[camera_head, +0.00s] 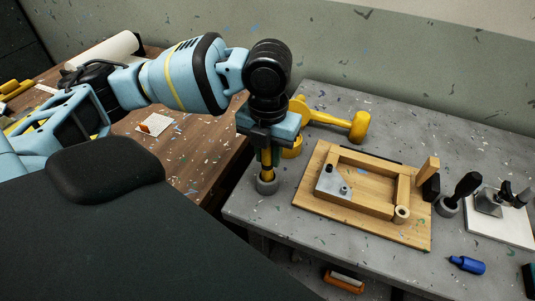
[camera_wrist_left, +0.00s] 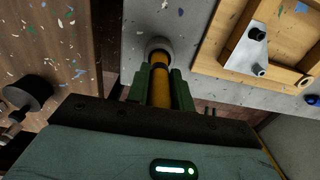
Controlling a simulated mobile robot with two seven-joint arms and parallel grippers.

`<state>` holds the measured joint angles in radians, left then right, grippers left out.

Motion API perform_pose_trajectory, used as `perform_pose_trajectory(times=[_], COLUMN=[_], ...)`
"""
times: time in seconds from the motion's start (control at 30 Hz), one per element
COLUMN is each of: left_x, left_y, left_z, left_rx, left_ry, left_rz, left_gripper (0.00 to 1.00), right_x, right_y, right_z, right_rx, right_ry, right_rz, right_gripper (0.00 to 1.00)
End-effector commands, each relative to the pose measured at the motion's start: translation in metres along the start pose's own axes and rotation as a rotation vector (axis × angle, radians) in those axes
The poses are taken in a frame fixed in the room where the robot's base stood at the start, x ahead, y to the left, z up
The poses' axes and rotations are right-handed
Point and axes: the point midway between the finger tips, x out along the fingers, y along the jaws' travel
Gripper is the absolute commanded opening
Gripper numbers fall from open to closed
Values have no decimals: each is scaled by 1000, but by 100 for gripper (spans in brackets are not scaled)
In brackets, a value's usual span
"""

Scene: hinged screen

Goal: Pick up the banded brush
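The banded brush (camera_head: 267,172) stands upright at the left part of the grey table, its yellow handle with a dark band showing and its lower end in a round grey holder (camera_head: 267,186). My left gripper (camera_head: 268,158) is right above the holder, pointing down, with its fingers around the handle. In the left wrist view the brush (camera_wrist_left: 160,92) lies between the two green fingers of my left gripper (camera_wrist_left: 161,88), with no clear gap on either side. The holder (camera_wrist_left: 158,46) shows beyond the fingertips. The brush's top is hidden by the gripper. My right gripper is not in view.
A yellow mallet (camera_head: 335,117) lies behind the gripper. A wooden board with a frame (camera_head: 322,211) is close on the right. Farther right are a black-handled tool in a holder (camera_head: 460,193), a blue bottle (camera_head: 467,265) and a white plate (camera_head: 497,227). The front table strip is clear.

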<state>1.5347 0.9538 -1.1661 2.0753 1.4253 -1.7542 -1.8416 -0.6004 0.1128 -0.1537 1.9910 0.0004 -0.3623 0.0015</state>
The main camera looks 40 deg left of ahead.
Motion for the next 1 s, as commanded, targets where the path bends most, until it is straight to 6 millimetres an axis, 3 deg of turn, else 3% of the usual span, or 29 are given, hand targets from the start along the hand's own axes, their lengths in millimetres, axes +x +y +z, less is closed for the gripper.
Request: perform_pose_trajectory(times=[0.03, 0.13, 0.47, 0.8, 1.0], left_x=[0, 0, -8, -68, -94], left_y=[0, 0, 0, -1, -1], left_z=[0, 0, 0, 1, 0], left_rx=[0, 0, 0, 0, 0], left_ry=[0, 0, -2, -5, -2], left_rz=[0, 0, -1, -3, -2], left_gripper=[13, 0, 0, 0, 0], right_x=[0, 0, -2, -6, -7], right_y=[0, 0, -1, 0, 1], right_z=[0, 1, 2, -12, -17], right_rx=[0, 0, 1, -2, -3], right_ry=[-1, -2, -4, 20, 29], right_rz=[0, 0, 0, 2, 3], right_gripper=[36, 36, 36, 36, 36])
